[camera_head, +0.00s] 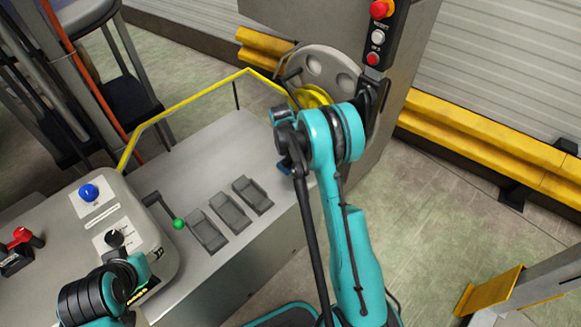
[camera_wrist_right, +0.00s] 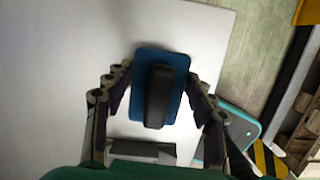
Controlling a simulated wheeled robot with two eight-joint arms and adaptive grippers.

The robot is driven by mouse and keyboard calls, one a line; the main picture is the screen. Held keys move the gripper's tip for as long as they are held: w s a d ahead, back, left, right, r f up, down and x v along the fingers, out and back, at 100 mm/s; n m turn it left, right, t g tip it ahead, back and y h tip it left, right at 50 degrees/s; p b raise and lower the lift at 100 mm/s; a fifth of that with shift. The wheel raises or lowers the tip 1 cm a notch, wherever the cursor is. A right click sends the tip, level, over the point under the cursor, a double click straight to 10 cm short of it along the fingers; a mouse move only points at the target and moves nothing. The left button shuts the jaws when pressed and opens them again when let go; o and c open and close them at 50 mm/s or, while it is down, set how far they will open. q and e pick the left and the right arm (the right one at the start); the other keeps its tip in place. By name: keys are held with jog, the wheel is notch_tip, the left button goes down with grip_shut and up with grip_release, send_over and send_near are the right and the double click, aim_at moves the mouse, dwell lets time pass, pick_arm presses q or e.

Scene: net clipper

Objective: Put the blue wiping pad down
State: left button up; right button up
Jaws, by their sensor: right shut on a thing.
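My right gripper (camera_wrist_right: 163,108) is shut on the blue wiping pad (camera_wrist_right: 160,92), with a finger on either side of its black handle. The pad lies flat-side toward the pale grey worktop (camera_wrist_right: 60,90); I cannot tell whether it touches. In the head view the right gripper (camera_head: 284,145) is mostly hidden by my teal wrist, near the worktop's right edge. Only a sliver of the blue pad (camera_head: 284,168) shows beneath it. My left arm shows at the lower left of the head view; its fingers are not visible.
Three grey pedal-like blocks (camera_head: 228,212) and a green-tipped lever (camera_head: 178,223) are on the worktop's front part. A control panel with a blue button (camera_head: 89,192) stands left. A yellow rail (camera_head: 190,97) runs along the back. A grey disc (camera_head: 325,72) is behind my wrist.

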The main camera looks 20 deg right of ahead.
aim_at(290, 164)
jog(key=shift+w+a+f, duration=0.15)
jog(key=shift+w+f, duration=0.35)
jog(key=shift+w, duration=0.2)
jog(key=shift+f+b, duration=0.9)
jog(key=shift+f, duration=1)
jog(key=shift+f, duration=0.15)
jog(key=o, duration=1.6)
